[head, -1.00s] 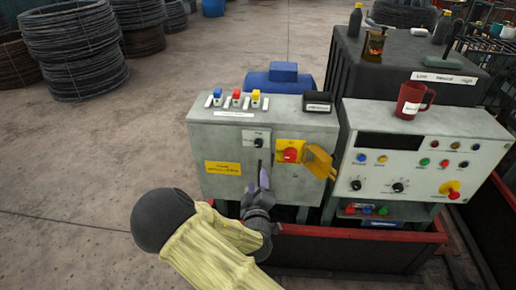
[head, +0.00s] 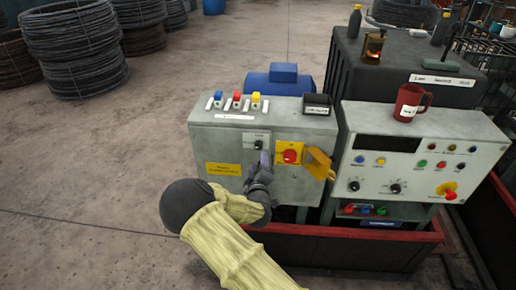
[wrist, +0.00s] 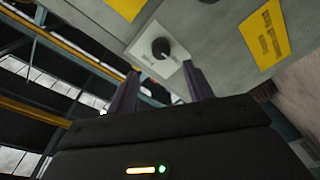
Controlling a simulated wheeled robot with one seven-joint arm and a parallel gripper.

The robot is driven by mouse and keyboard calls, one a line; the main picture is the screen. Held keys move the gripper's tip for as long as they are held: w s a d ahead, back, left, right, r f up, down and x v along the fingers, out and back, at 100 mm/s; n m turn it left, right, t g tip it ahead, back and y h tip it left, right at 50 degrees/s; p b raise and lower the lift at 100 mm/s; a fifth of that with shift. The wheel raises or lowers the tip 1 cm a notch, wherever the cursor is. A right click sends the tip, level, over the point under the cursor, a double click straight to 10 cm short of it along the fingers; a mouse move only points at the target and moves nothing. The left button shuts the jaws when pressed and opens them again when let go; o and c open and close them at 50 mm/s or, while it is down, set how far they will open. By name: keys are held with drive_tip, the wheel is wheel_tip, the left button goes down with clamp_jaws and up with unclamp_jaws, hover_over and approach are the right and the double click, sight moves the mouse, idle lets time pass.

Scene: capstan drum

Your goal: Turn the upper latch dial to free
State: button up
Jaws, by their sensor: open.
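A black dial (head: 258,145) sits on a small white plate on the front of the grey control box (head: 222,136). The plate's print is too small to read. In the wrist view the dial (wrist: 160,48) lies ahead of the fingertips, roughly centred between them. My gripper (head: 262,158) is just below and in front of the dial, pointing up at the panel. Its two fingers show apart and empty in the wrist view (wrist: 160,82). They look short of the dial, with no contact visible.
Right of the dial are a red knob on a yellow plate (head: 290,154) and a yellow-brown flap (head: 318,163) sticking out. Several coloured buttons line the box's top. A second panel (head: 400,205) with a red mug (head: 408,100) stands right.

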sight(258, 147)
drive_tip(key=w, duration=0.2)
drive_tip(key=w+p, duration=0.1)
drive_tip(key=w, duration=0.4)
drive_tip(key=shift+w+a+p, duration=0.3)
drive_tip(key=shift+w, duration=0.05)
drive_tip(key=c, duration=1)
drive_tip(key=shift+o, duration=0.2)
